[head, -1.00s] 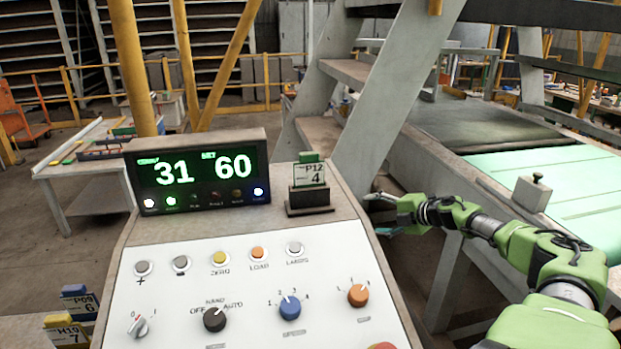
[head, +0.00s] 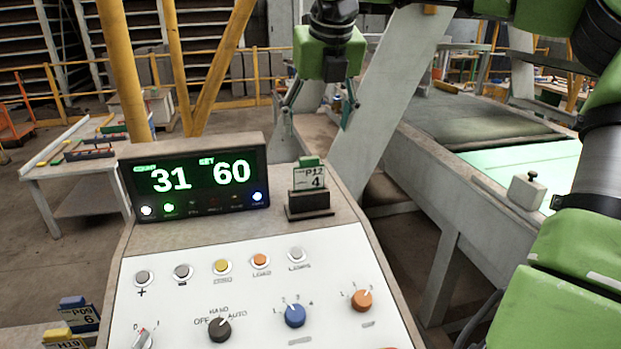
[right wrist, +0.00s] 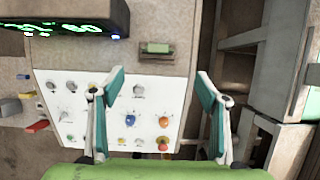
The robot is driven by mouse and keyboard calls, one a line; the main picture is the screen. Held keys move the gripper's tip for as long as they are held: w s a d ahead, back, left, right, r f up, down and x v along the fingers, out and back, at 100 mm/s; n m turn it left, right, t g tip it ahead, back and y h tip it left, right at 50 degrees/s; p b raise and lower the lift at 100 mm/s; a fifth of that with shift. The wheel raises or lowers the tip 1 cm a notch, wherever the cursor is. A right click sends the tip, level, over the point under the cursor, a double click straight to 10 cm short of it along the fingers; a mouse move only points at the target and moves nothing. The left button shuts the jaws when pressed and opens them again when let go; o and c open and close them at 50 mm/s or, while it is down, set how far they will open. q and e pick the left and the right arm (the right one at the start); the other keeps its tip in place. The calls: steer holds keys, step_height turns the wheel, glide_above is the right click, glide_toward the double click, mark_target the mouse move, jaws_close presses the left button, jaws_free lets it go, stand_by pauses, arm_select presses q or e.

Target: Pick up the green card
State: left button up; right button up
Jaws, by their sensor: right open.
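The green card (head: 308,176) stands upright in a dark holder (head: 309,206) on the top right of the console. It has a green top edge and a white face marked P12 and 4. My right gripper (head: 318,114) is open and empty, pointing down above the card and apart from it. In the right wrist view the green card (right wrist: 157,48) shows from above as a small green bar, beyond the gap between the open fingers (right wrist: 160,74). My left gripper is not in view.
A display box (head: 195,177) reading 31 and 60 stands left of the card. The control panel (head: 250,290) with buttons and knobs lies in front. A slanted grey beam (head: 385,90) rises behind to the right. Blue (head: 75,303) and yellow (head: 58,334) cards sit at lower left.

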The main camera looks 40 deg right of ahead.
mark_target(310, 158)
steer(key=p+x, duration=0.1)
steer(key=x, duration=0.6)
steer(key=shift+w+f+p, duration=0.1)
steer(key=shift+w+p, duration=0.1)
steer(key=shift+p, duration=0.2)
steer(key=shift+f, duration=0.2)
steer(key=shift+w+d+f+p, duration=0.1)
steer(key=shift+p, duration=0.25)
steer(key=p+x, duration=0.1)
steer(key=x, duration=0.1)
steer(key=p+x, duration=0.2)
steer(key=shift+w+f, duration=0.1)
steer(key=shift+w, duration=0.25)
steer(key=shift+w+d+f, duration=0.1)
steer(key=shift+w+f, duration=0.05)
steer(key=shift+f, duration=0.2)
steer(key=shift+r, duration=0.1)
steer(key=shift+c, duration=1.2)
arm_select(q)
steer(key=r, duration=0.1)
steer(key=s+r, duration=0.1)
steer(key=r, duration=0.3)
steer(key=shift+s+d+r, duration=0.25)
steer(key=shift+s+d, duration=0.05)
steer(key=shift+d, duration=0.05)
arm_select(e)
steer(key=c, duration=0.9)
